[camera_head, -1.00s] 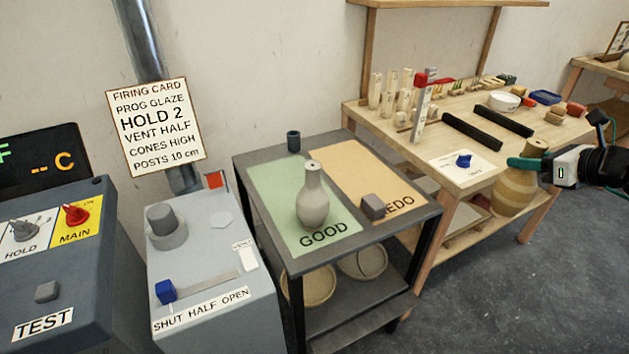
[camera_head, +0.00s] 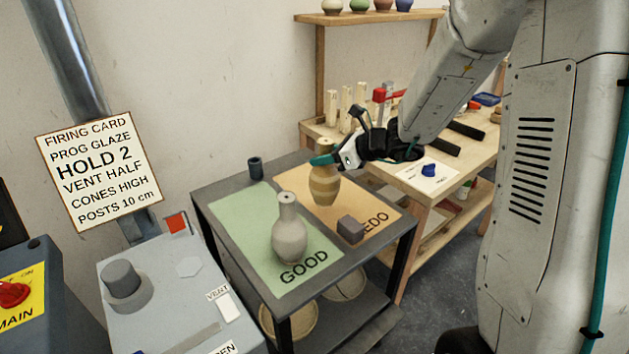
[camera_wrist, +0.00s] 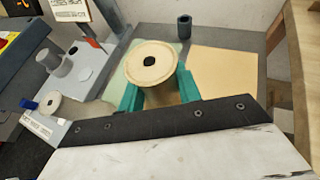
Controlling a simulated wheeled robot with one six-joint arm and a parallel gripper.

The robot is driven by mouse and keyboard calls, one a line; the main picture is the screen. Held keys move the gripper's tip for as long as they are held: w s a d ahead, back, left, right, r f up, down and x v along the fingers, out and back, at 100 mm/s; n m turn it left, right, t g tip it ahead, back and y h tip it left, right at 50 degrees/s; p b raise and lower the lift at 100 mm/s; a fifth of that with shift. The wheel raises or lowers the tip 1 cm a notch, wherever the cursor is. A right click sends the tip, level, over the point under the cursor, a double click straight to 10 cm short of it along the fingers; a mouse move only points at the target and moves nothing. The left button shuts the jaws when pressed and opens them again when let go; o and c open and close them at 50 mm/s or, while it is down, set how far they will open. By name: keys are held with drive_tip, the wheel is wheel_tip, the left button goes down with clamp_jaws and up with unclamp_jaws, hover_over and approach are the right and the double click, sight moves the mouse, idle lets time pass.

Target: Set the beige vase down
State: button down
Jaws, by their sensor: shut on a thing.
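The beige vase (camera_head: 325,186) is upright in my gripper (camera_head: 324,160), whose teal fingers are shut on its neck. In the head view it shows over the orange REDO area (camera_head: 381,199) of the dark cart; I cannot tell whether its base touches the top. In the wrist view the vase's round rim (camera_wrist: 150,63) with a dark hole lies between the two teal fingers (camera_wrist: 160,95) and hides its own base. A grey vase (camera_head: 289,236) stands on the green GOOD area (camera_head: 238,232), to the left of the held vase.
A small grey block (camera_head: 351,229) sits on the REDO area, close to the held vase. A dark cup (camera_head: 255,168) stands at the cart's back edge. A grey vent box (camera_head: 185,290) is left of the cart. A wooden workbench (camera_head: 440,196) with several tools stands behind.

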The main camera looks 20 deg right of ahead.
sight(323, 174)
drive_tip(key=shift+a+f, duration=0.2)
drive_tip(key=shift+f, duration=2.4)
drive_tip(key=c, duration=1)
unclamp_jaws()
drive_tip(key=shift+d+f, duration=0.1)
drive_tip(key=shift+f, duration=0.05)
drive_tip(key=shift+o, duration=0.2)
